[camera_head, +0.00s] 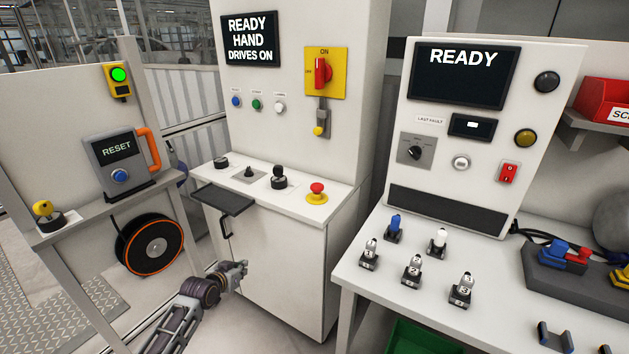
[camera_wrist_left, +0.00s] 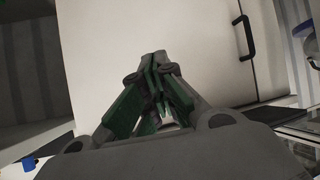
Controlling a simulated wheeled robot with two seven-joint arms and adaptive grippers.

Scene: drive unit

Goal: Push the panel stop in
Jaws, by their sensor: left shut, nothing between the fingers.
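The panel stop (camera_head: 317,190) is a red mushroom button on a yellow base, on the sloped top of the white cabinet at the centre of the head view. From the picture I cannot tell whether it is pushed in. My left gripper (camera_head: 241,270) is low in front of the cabinet door, below and to the left of the stop and apart from it. In the left wrist view its fingers (camera_wrist_left: 157,62) are closed together with nothing between them, facing the white door. My right gripper is not in view.
The cabinet top also holds a black joystick (camera_head: 278,178) and a dark tray (camera_head: 222,199) jutting forward. A black door handle (camera_wrist_left: 245,38) is beside my left gripper. On the right, a white table (camera_head: 379,301) holds several toggle parts. A RESET box (camera_head: 117,160) stands left.

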